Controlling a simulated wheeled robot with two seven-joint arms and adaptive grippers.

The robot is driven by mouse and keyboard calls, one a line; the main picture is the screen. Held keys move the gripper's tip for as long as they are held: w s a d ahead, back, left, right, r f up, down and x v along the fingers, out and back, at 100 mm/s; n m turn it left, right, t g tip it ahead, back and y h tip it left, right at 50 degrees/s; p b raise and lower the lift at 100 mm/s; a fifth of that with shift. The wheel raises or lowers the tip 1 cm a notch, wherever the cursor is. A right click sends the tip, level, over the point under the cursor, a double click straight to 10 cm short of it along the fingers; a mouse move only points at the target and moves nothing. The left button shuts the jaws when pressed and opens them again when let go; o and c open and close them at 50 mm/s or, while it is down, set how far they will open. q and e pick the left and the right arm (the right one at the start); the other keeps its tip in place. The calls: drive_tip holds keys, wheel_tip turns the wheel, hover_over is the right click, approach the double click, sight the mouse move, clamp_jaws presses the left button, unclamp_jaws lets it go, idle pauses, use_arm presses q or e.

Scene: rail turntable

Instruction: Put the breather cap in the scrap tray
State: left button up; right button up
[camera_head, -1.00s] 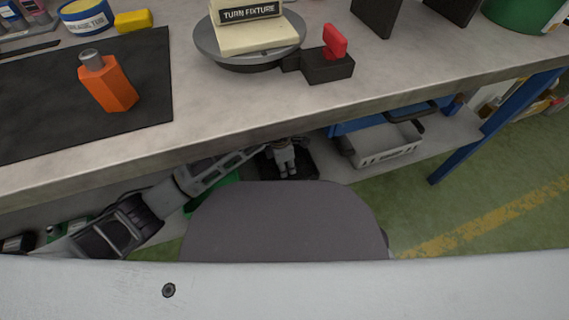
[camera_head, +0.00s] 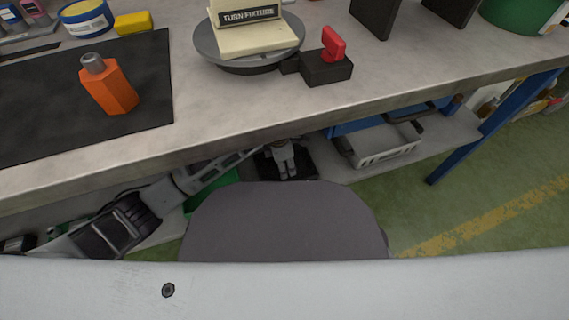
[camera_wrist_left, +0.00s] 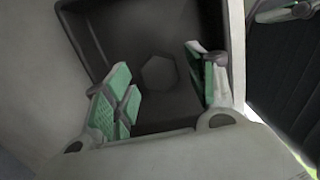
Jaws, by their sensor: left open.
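My left gripper (camera_head: 287,173) is low under the bench edge, at a black tray (camera_head: 305,168) on the lower shelf. In the left wrist view, its two green-padded fingers (camera_wrist_left: 158,62) are wide apart with nothing between the pads. They are over the black tray (camera_wrist_left: 105,40). A dark six-sided piece (camera_wrist_left: 158,74) shows on the tray floor between the fingers; it may be the breather cap, but its dark colour blends in and I cannot be sure. I cannot tell for certain whether this black tray is the scrap tray. My right gripper is not in view.
The bench holds an orange bottle (camera_head: 109,90) on a black mat (camera_head: 45,110), a turntable (camera_head: 248,55) and a red-handled block (camera_head: 328,68). A grey basket (camera_head: 385,145) stands on the lower shelf, right of the black tray. The bench edge overhangs my left arm.

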use_arm(q)
drive_tip(key=shift+s+a+r+p, duration=0.15)
drive_tip(key=shift+r+p, duration=0.45)
drive_tip(key=shift+r, duration=1)
drive_tip(key=shift+w+a+r+p, duration=0.15)
drive_tip(key=shift+r+p, duration=0.45)
drive_tip(key=shift+r, duration=0.95)
drive_tip(key=shift+s, duration=0.1)
